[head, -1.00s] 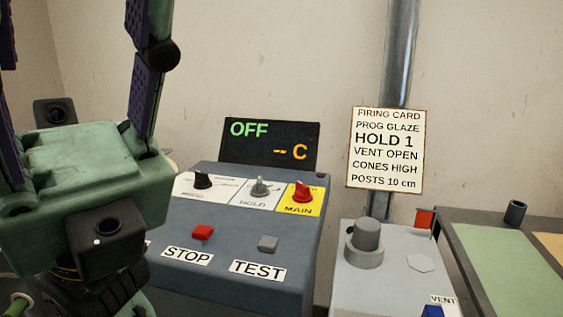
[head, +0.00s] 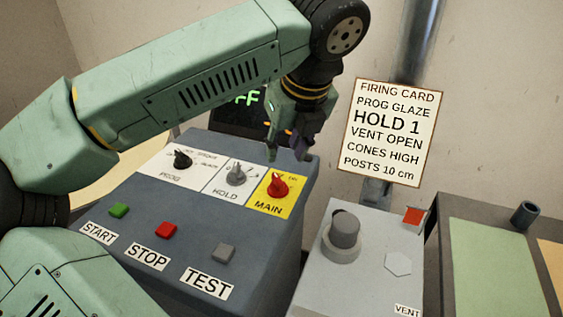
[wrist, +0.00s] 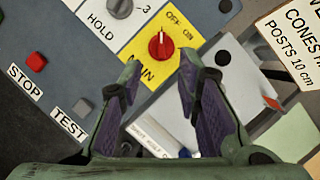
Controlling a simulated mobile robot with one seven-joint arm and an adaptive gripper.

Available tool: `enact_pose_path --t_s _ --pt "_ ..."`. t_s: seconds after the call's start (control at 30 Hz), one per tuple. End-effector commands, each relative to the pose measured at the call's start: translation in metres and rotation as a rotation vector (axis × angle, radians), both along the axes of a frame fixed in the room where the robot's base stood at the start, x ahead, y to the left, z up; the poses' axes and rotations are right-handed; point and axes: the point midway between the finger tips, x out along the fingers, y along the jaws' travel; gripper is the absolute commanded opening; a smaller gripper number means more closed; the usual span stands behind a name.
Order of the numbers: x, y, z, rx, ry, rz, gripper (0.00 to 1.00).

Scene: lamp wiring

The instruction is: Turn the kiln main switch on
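The kiln main switch is a red rotary knob (head: 278,187) on a yellow plate marked MAIN (head: 266,208), at the right end of the sloped control panel. It also shows in the wrist view (wrist: 161,46), where its white pointer mark lies toward the OFF side. The display (head: 236,116) is partly hidden by my arm; "FF" in green shows. My gripper (head: 290,148) is just above and behind the knob in the head view. In the wrist view my gripper (wrist: 162,75) has its two purple-padded fingers apart, with nothing between them and the knob beyond their tips.
The grey HOLD knob (head: 237,175) and black PROG knob (head: 182,160) sit left of the main switch. START (head: 118,211), STOP (head: 166,230) and TEST (head: 223,253) buttons lie below. A grey vent box (head: 344,238) and the firing card (head: 391,131) are to the right.

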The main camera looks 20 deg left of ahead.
Motion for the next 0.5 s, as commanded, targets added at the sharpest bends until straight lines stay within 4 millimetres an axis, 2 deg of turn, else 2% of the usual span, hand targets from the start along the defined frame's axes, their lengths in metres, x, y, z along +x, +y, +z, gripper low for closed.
enact_pose_path --t_s 0.3,0.5 --pt "0.015 0.013 -0.056 -0.005 0.001 -0.005 0.31" --pt "0.024 0.021 -0.083 -0.006 -0.001 -0.006 0.31"
